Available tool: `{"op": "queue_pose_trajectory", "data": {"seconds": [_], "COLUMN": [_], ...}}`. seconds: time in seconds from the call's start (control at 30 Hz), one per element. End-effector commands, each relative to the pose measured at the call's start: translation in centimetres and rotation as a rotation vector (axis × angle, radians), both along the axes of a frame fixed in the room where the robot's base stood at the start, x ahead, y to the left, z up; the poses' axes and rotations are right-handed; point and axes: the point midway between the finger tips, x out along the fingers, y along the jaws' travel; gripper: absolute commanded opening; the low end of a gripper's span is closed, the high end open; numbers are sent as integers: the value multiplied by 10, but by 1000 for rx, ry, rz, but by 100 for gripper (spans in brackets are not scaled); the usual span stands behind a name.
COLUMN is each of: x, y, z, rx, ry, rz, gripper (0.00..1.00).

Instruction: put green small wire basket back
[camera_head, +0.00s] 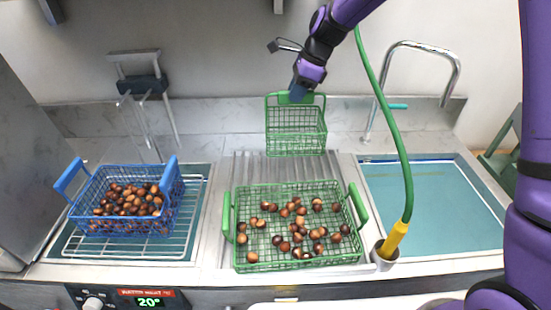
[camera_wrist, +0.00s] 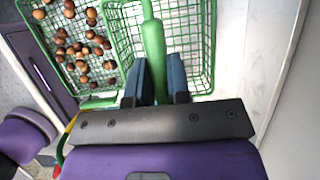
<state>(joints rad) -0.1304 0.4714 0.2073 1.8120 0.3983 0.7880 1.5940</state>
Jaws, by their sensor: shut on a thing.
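The green small wire basket (camera_head: 296,131) hangs from my gripper (camera_head: 299,90) behind the large basket in the head view. My gripper is shut on its green handle. In the wrist view the small basket (camera_wrist: 185,40) is below my gripper (camera_wrist: 155,80), with the green handle (camera_wrist: 153,45) between the fingers. The small basket looks empty. Whether its bottom touches the ribbed steel drainboard (camera_head: 240,168) cannot be told.
A large green wire basket (camera_head: 295,265) with several chestnuts stands in front. A blue wire basket (camera_head: 125,230) of chestnuts sits on a rack at left. A teal sink (camera_head: 430,200), a tap (camera_head: 455,75) and a yellow-handled green hose (camera_head: 393,240) are at right.

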Motion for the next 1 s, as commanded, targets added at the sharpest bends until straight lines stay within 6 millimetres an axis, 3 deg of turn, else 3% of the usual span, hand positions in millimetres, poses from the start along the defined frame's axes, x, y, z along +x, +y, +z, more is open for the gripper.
{"op": "queue_pose_trajectory", "data": {"seconds": [0.33,0.57,0.8,1.0], "x": [1,1,0,1], "y": [-5,-5,-4,-5], "z": [-51,-68,-97,-100], "rx": [0,0,0,0], "ry": [3,0,2,0], "rz": [-14,-13,-12,-12], "gripper": [0,0,0,0]}}
